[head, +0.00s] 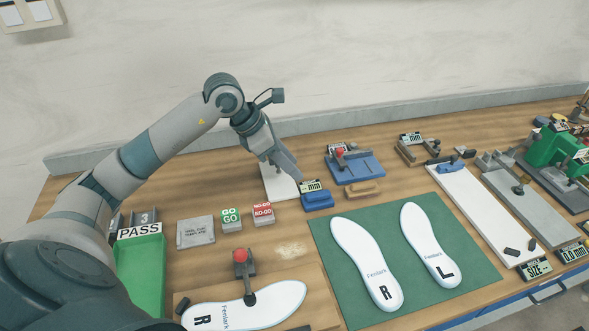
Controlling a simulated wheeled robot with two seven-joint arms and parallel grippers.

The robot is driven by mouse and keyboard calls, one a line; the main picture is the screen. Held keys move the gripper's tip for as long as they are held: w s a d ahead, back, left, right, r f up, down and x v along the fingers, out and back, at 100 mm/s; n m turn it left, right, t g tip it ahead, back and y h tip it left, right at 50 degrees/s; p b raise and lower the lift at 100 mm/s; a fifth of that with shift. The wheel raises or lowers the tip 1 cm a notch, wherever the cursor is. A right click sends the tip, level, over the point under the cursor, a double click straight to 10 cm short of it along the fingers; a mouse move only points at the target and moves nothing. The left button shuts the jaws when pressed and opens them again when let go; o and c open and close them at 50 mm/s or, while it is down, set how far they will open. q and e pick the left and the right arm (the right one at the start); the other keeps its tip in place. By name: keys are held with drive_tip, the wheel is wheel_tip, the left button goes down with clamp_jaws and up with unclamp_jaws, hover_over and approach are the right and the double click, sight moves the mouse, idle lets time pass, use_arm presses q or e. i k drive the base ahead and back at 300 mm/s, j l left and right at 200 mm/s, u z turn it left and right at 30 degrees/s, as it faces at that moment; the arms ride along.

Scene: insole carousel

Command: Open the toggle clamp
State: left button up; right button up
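A toggle clamp with a red knob (240,256) and a dark body stands at the lower left. Its dark arm reaches down onto a white insole (262,306) marked R, lying on a wooden board (316,307). The clamp's red knob stands up at the back of the board. My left gripper (297,177) is away from the clamp, farther back and to the right, pointing down close to a blue gauge (318,200) with an mm display. Its fingers overlap in this view, so I cannot tell whether they are open. My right gripper is not in view.
A green mat (335,283) holds two insoles. GO (231,220) and NO-GO (264,215) blocks and a grey template plate (195,232) stand behind the clamp. A green PASS tray (141,268) is to its left. A blue fixture (360,168) stands farther back.

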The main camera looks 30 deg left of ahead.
sight(241, 255)
drive_tip(key=u, duration=1.4)
